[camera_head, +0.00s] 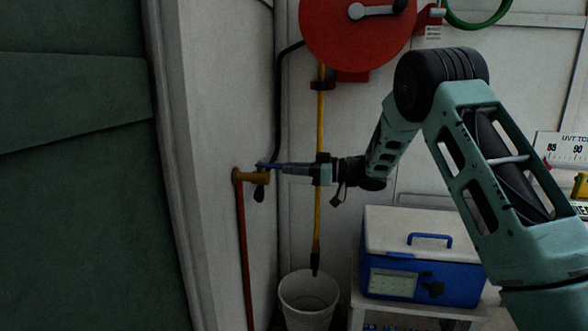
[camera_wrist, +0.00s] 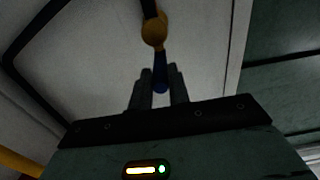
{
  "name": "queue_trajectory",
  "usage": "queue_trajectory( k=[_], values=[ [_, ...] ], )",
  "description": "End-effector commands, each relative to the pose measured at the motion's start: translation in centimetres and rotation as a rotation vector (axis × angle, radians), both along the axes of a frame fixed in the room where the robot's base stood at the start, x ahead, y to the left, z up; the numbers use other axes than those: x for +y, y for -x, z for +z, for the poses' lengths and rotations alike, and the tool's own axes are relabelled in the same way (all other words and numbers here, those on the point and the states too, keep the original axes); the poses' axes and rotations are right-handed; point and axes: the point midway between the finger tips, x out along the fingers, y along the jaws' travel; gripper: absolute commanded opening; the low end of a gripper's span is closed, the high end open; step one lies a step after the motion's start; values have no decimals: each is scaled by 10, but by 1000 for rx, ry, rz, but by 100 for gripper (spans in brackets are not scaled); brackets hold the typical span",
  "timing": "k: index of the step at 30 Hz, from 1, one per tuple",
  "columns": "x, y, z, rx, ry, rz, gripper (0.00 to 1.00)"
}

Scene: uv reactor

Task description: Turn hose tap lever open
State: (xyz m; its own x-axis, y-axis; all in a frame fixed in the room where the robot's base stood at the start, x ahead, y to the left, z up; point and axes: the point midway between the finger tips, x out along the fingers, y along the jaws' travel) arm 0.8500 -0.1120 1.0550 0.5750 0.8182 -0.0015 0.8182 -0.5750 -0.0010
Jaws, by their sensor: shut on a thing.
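The brass hose tap (camera_head: 252,177) sticks out from the white wall at the left of the head view, with a red pipe below it. It also shows as a brass knob in the wrist view (camera_wrist: 154,30). Its blue lever (camera_head: 271,165) points right toward my gripper. In the wrist view the blue lever (camera_wrist: 161,78) runs between my two fingers. My gripper (camera_head: 284,169) reaches in from the right, level with the tap, and is shut on the lever; the fingers also show in the wrist view (camera_wrist: 162,88). The lever's tip is partly hidden by the fingers in the head view.
A black hose (camera_head: 278,100) runs along the wall corner. A blue cool box (camera_head: 425,279) stands on a white stand at the right.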

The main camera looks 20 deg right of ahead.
Motion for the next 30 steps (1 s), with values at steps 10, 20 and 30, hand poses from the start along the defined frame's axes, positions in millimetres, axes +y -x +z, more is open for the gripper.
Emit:
queue_trajectory(
  k=[10, 20, 30],
  values=[
    [0, -1, 2, -5, -2, -2, 40],
    [-11, 6, 1, -4, 0, -3, 40],
    [-72, 49, 0, -3, 0, -7, 40]
  ],
)
